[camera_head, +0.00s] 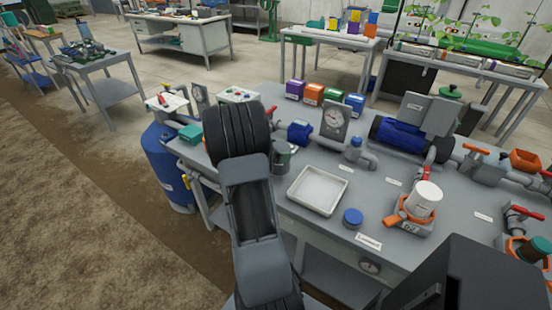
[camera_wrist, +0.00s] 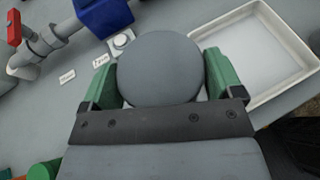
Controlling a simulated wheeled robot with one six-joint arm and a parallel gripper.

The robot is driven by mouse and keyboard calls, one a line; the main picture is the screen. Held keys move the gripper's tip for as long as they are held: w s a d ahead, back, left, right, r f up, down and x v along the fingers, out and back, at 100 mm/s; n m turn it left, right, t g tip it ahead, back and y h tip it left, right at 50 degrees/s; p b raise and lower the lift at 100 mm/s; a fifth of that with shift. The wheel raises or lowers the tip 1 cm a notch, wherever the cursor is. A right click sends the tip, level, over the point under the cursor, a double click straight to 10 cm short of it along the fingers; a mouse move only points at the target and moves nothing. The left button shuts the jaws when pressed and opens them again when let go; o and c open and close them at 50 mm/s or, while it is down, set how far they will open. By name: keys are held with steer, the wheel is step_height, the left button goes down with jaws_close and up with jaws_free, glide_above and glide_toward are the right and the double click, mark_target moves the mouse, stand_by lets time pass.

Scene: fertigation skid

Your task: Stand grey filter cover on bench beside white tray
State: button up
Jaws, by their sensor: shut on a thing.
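The grey filter cover (camera_wrist: 158,72) is a round grey piece seen from above in the wrist view. My gripper (camera_wrist: 159,80) has green fingers on its left and right sides and is shut on it. The white tray (camera_wrist: 262,103) lies just right of the cover, with the right finger near its rim. In the head view the white tray (camera_head: 318,191) is on the grey bench (camera_head: 300,228), and a small part of the gripper area shows left of it, mostly hidden behind my arm. I cannot tell whether the cover touches the bench.
A blue cap (camera_head: 353,217) lies right of the tray. A pressure gauge (camera_head: 335,121), a blue pump motor (camera_head: 401,136) and pipes stand behind. A white filter housing (camera_head: 427,198) with an orange clamp is at the right. A small blue valve body (camera_head: 300,133) stands behind the gripper.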

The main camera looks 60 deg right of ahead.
steer(key=shift+w+d+f, duration=0.15)
steer(key=shift+w+f, duration=0.1)
steer(key=shift+f, duration=0.1)
steer(key=shift+w+f, duration=0.15)
steer(key=shift+f, duration=1.5)
steer(key=shift+f, duration=0.1)
steer(key=shift+f, duration=0.15)
steer(key=o, duration=0.8)
